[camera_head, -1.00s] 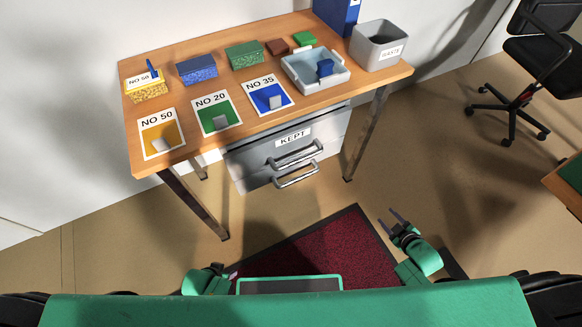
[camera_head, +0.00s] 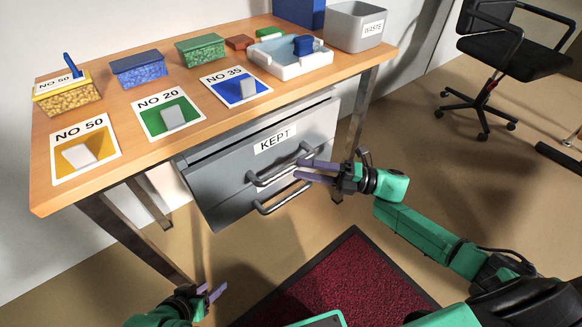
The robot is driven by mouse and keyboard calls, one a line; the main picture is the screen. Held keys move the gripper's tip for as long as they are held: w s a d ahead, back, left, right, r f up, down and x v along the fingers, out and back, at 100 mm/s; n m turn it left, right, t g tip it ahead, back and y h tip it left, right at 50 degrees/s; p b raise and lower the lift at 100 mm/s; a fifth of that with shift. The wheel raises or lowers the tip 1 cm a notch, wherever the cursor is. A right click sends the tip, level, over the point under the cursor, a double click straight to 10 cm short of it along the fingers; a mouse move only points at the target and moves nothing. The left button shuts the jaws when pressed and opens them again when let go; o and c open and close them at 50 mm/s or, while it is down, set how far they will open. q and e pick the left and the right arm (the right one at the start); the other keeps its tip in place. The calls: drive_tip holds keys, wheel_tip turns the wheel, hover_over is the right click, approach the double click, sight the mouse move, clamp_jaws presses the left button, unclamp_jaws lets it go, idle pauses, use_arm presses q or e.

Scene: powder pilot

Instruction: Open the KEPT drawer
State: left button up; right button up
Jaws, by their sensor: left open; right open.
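The KEPT drawer (camera_head: 232,170) is a grey front under the wooden table, with a white KEPT label (camera_head: 274,139). Its metal bar handle (camera_head: 268,181) sits below the label. A second, lower bar handle (camera_head: 282,204) shows beneath it. A dark gap runs along the top of the front; I cannot tell whether the drawer is fully shut. My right gripper (camera_head: 300,170) is open, its purple fingers pointing left at the right part of the upper handle. I cannot tell whether they touch it. My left gripper (camera_head: 214,292) is open and empty, low over the floor at the bottom.
The table (camera_head: 110,175) carries number cards, coloured powder boxes, a pale tray (camera_head: 265,62) and a WASTE bin (camera_head: 356,30). A table leg (camera_head: 135,238) stands left of the drawers. A red mat (camera_head: 350,285) lies on clear floor in front. An office chair (camera_head: 510,50) stands at right.

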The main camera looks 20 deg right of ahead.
sight(292, 168)
drive_tip(key=x, duration=0.3)
drive_tip(key=shift+w+a, duration=0.15)
drive_tip(key=shift+a, duration=0.25)
clamp_jaws()
idle(1.1)
